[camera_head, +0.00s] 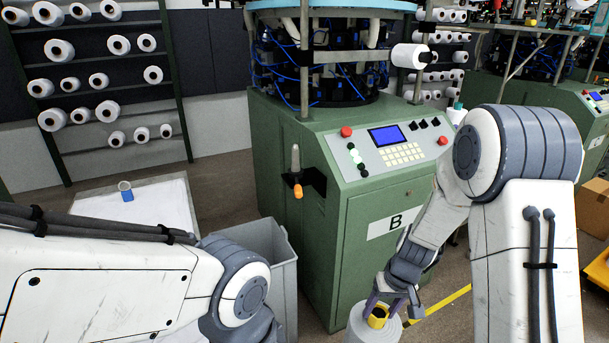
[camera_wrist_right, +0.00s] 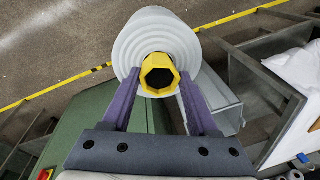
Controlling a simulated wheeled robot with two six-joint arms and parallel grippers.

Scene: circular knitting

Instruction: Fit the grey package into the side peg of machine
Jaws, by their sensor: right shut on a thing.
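The grey package (camera_head: 361,331) is a round grey roll with a yellow core (camera_head: 377,317), low in the head view and partly cut off by the bottom edge. The right wrist view shows the grey roll (camera_wrist_right: 150,25) end-on, with a dark hole in its yellow core (camera_wrist_right: 158,76). My right gripper (camera_head: 392,304) is shut on the core, its purple fingers on either side. The green machine (camera_head: 300,225) has a side peg (camera_head: 295,158), a grey upright pin above a black bracket and an orange knob. The package is apart from the peg, lower and to its right. My left gripper is outside the view.
A grey bin (camera_head: 283,275) stands against the machine's left side. A white-topped table (camera_head: 150,205) is behind my left arm. White spools fill a rack (camera_head: 175,85) at the back left. A cardboard box (camera_head: 594,208) stands at the right.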

